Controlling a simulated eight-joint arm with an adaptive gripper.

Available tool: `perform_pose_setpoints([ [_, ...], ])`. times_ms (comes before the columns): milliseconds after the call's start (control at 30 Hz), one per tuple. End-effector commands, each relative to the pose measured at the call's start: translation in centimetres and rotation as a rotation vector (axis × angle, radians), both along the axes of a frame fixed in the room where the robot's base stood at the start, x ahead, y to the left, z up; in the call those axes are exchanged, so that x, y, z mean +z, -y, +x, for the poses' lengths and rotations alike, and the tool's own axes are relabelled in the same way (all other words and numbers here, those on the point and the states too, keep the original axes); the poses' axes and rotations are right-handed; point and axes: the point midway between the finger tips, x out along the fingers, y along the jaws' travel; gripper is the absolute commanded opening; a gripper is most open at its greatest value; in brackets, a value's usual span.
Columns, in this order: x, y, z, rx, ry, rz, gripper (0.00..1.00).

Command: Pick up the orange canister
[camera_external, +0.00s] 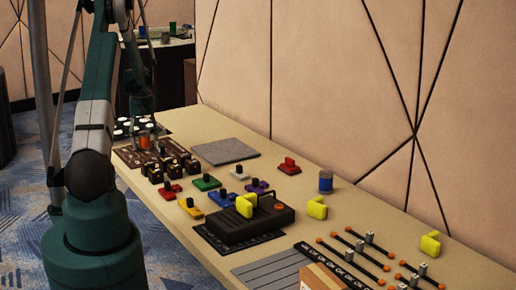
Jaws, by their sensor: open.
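A small orange object (145,142), which looks like the orange canister, stands at the far left end of the long table. It is partly hidden and small in the picture. My gripper (146,121) is open and points down at that end, right above or around the orange object. I cannot tell whether the fingers touch it.
Several white-topped pieces (121,132) stand close to my gripper. Dark blocks with black knobs (172,169), coloured knob pieces (206,182), a black box with a yellow handle (250,219) and a blue jar (326,181) fill the nearer table. A grey mat (225,151) lies bare; the wall borders the right side.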

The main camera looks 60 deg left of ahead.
Motion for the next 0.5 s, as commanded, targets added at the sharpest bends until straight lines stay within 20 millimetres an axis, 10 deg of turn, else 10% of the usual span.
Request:
perform_pose_setpoints([
  [333, 0.00, 0.00, 0.00, 0.000, 0.000, 0.000, 0.17],
  [500, 0.01, 0.00, 0.00, 0.000, 0.000, 0.000, 0.17],
])
